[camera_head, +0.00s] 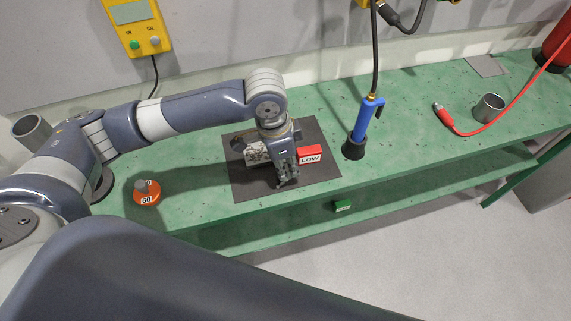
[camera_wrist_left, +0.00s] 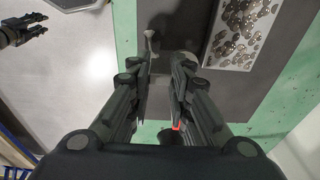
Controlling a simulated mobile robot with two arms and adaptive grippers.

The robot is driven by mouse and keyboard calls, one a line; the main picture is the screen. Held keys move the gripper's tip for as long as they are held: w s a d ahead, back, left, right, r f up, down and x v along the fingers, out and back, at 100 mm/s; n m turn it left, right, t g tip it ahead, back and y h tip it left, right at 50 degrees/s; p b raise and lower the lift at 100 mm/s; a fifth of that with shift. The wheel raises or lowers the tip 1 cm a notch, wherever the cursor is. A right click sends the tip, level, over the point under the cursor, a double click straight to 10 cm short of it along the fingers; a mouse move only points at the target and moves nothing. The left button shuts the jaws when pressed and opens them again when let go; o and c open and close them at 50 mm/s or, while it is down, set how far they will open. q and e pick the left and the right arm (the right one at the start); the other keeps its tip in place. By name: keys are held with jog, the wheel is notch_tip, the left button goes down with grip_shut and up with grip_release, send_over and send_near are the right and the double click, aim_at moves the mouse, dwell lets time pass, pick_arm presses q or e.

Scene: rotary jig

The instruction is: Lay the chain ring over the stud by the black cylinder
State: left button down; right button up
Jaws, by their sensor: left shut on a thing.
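My left gripper (camera_head: 287,184) points down over the dark mat (camera_head: 315,176). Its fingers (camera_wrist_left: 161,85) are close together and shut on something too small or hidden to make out. A pale pin with a round end (camera_wrist_left: 150,42), which looks like the stud, shows just past the fingertips in the left wrist view. I cannot tell whether it touches them. A small black shape (camera_head: 237,143), possibly the black cylinder, is at the mat's far left. I cannot make out the chain ring. My right gripper (camera_wrist_left: 40,24) shows only at the wrist view's left edge, its fingers apart.
A speckled tray (camera_head: 256,156) and a red LOW block (camera_head: 310,152) flank the gripper. A blue tool (camera_head: 364,118) on a black foot stands right of the mat. An orange weight (camera_head: 147,195) is at left.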

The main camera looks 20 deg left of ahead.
pick_arm(q)
jog(key=shift+f, duration=0.75)
jog(key=c, duration=1.5)
grip_release()
jog(key=shift+f, duration=0.1)
jog(key=shift+o, duration=0.2)
